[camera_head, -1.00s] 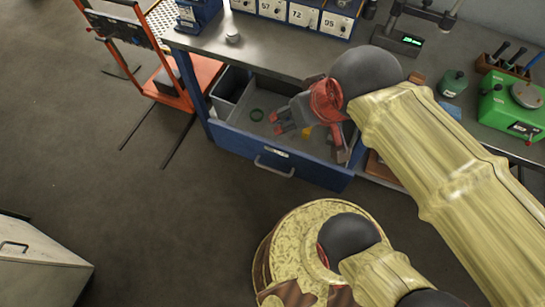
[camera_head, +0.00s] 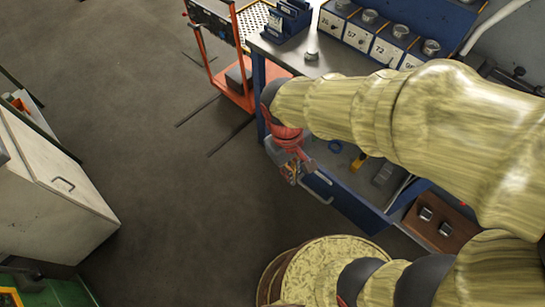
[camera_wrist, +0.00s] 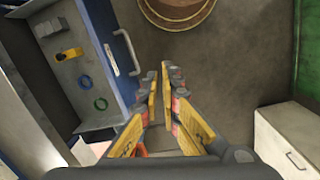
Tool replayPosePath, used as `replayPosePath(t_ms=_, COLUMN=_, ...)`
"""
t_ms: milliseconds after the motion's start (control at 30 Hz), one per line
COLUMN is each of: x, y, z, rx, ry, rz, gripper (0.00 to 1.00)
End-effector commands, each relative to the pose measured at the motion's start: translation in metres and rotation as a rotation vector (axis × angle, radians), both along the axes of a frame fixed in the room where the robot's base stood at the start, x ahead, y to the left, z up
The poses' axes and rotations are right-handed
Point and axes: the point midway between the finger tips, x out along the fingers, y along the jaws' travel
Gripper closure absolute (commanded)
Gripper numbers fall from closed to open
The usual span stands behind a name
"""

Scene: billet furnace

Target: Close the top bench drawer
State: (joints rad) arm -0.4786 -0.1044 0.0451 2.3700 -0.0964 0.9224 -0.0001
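The open bench drawer has a blue front (camera_head: 352,207) with a pale bar handle (camera_head: 317,191). In the wrist view its front (camera_wrist: 104,40) runs down the upper left, with the handle (camera_wrist: 128,52) left of my fingertips. Its grey inside holds a blue ring, a green ring and a yellow block. My gripper (camera_head: 296,172) is at the left end of the drawer in the head view, hiding part of it. In the wrist view my gripper (camera_wrist: 162,78) has its fingers a little apart with nothing between them, outside the drawer front. Contact with the drawer cannot be told.
The workbench (camera_head: 322,62) carries numbered bins (camera_head: 385,50). An orange stand (camera_head: 238,72) is left of the bench. A pale cabinet (camera_head: 60,185) stands at the left, with open floor (camera_head: 190,190) between. A brown board (camera_head: 440,222) with metal blocks lies right of the drawer.

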Motion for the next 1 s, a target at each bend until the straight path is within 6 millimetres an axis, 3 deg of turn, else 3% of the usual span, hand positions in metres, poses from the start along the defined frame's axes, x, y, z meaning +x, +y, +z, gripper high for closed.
replayPosePath(t_ms=400, x=-0.005, y=0.041, z=-0.094, rx=-0.318, ry=0.246, rz=0.371, gripper=1.00)
replayPosePath(t_ms=1000, x=-0.003, y=0.062, z=-0.234, rx=-0.905, ry=0.455, rz=0.946, gripper=1.00)
